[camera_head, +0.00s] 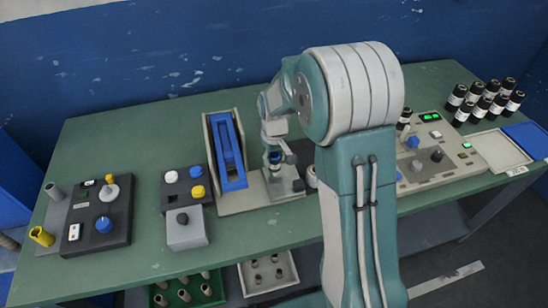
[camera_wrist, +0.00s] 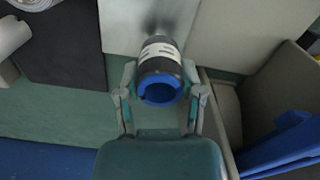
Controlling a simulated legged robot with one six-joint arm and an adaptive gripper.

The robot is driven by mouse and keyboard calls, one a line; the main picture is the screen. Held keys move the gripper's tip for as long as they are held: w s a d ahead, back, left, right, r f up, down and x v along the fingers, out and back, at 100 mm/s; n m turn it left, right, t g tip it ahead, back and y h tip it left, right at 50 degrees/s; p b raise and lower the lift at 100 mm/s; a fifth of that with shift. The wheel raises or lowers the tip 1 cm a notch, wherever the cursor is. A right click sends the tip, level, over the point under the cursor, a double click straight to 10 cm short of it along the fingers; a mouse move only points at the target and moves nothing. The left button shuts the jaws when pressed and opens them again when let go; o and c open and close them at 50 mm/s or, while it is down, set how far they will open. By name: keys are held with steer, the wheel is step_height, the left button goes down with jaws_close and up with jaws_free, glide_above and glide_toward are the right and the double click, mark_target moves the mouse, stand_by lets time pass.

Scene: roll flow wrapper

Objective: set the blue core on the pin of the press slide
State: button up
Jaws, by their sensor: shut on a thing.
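My gripper (camera_wrist: 160,92) is shut on the blue core (camera_wrist: 160,90), a dark cylinder with a white label band and a blue ring at its near end. In the head view my gripper (camera_head: 274,158) is over the pale base to the right of the upright blue frame of the press (camera_head: 230,150). The core's blue ring (camera_head: 275,157) shows there between the fingers. A dark blurred shape or shadow lies beyond the core in the wrist view. I cannot make out the pin of the slide, nor whether the core touches anything.
A grey button box (camera_head: 186,228) and a dark control panel (camera_head: 102,215) stand to the left. A pale console (camera_head: 430,155) stands to the right, partly behind my arm. Several black bottles (camera_head: 488,98) and a tray (camera_head: 497,150) are at far right. Blue frame parts (camera_wrist: 285,145) lie close right of my gripper.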

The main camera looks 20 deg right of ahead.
steer(key=shift+f, duration=1.1)
stand_by(0.4)
steer(key=o, duration=1.2)
steer(key=shift+c, duration=0.2)
steer(key=shift+o, duration=0.7)
step_height(320, 180, up, 8)
